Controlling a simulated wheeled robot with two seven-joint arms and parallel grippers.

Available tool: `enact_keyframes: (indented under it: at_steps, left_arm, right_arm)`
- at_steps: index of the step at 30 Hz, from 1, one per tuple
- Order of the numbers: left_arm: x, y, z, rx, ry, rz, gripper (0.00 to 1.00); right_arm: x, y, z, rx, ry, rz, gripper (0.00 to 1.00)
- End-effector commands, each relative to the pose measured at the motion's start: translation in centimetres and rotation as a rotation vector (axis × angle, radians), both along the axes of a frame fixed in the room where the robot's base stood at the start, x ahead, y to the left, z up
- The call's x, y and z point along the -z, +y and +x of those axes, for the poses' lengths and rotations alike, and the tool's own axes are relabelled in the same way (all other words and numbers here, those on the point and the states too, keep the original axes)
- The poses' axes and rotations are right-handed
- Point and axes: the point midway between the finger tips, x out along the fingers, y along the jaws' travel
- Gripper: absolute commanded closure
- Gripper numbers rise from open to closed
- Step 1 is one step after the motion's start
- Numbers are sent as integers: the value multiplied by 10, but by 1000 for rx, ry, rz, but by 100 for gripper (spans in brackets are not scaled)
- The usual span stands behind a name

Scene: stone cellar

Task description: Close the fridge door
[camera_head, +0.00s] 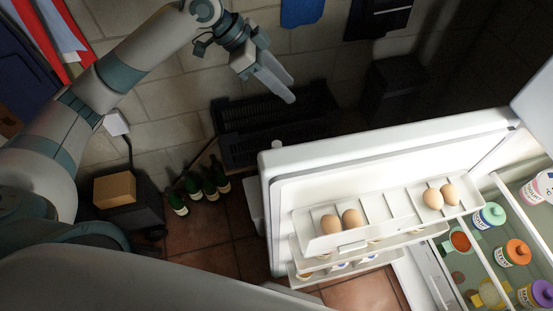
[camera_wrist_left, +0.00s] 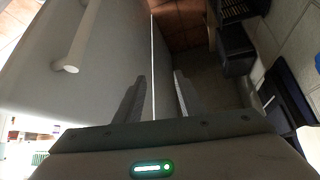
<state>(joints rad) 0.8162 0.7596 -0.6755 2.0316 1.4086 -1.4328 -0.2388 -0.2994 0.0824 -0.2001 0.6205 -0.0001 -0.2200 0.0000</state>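The white fridge door (camera_head: 390,138) stands open in the head view, its shelved inner side facing me. Its top shelf holds several eggs, and jars show on the fridge shelves (camera_head: 460,262) at right. My left gripper (camera_head: 282,84) is above and beyond the door's top edge, on its outer side, apart from it in the head view. The door's outer face (camera_wrist_left: 110,65) fills the left there, with a bar handle (camera_wrist_left: 78,42). My right gripper is not in view.
Several green bottles (camera_head: 200,187) stand on the tiled floor by a dark box with a cardboard block (camera_head: 115,188). A black radiator-like grate (camera_head: 240,115) and a dark bin (camera_head: 392,88) stand along the stone wall. Bare tiles (camera_head: 240,215) lie left of the door.

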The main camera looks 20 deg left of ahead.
Motion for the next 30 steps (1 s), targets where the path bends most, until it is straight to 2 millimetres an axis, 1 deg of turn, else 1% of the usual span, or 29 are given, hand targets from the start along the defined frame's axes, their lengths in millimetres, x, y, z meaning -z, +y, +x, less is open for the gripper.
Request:
enact_keyframes:
  at_steps: [1, 3, 6, 9, 10, 12, 15, 25, 30]
  left_arm:
    - [-18, 4, -24, 78, -15, 46, 64]
    - [-34, 10, -57, 179, -16, 108, 64]
    - [-47, 22, -95, 287, -13, 186, 64]
    - [-54, 31, -119, 355, -10, 238, 64]
    - [-55, 33, -124, 368, -8, 248, 64]
    - [-56, 36, -131, 389, -6, 265, 64]
    - [-57, 38, -134, 397, -5, 270, 64]
    - [-56, 37, -133, 394, -3, 268, 64]
    - [-48, 34, -133, 394, -1, 267, 64]
  right_arm:
    - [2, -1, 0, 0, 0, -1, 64]
    - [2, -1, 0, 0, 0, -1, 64]
    - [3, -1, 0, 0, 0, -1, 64]
    - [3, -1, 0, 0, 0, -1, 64]
    - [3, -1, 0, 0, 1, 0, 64]
    - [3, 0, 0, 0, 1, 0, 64]
    - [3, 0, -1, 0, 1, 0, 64]
    - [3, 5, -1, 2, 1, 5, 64]
    - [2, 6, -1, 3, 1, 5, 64]
